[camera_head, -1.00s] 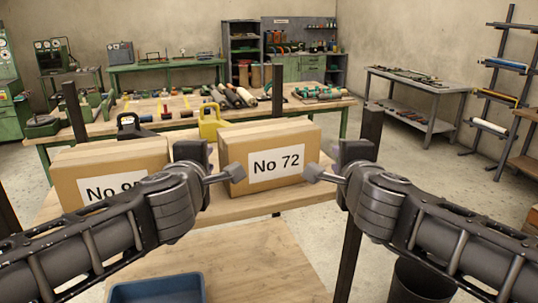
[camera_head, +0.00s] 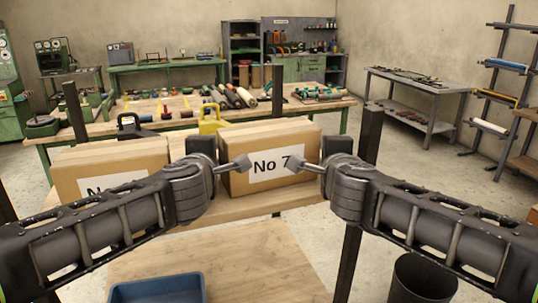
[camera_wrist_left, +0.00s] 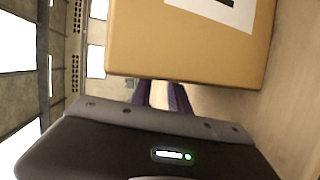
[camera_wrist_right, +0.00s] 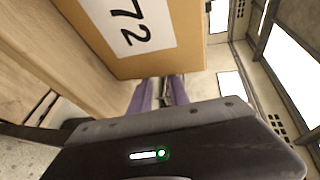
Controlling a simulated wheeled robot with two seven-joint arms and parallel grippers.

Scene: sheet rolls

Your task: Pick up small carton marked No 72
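The small carton marked No 72 (camera_head: 270,150) is a tan box with a white label. It rests on a wooden table (camera_head: 255,207), and the "2" is hidden by my right gripper. My left gripper (camera_head: 242,163) is in front of the carton's left part, and my right gripper (camera_head: 298,168) is in front of its right part. Both look shut with nothing held; I cannot tell whether they touch the carton. The carton also shows above the fingers in the left wrist view (camera_wrist_left: 190,50) and the right wrist view (camera_wrist_right: 150,55).
Another labelled carton (camera_head: 110,160) stands to the left, partly behind my left arm. A yellow-handled item (camera_head: 210,119) and a dark one (camera_head: 131,126) are behind. A blue bin (camera_head: 157,287) is at front, and a dark bucket (camera_head: 424,278) at lower right.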

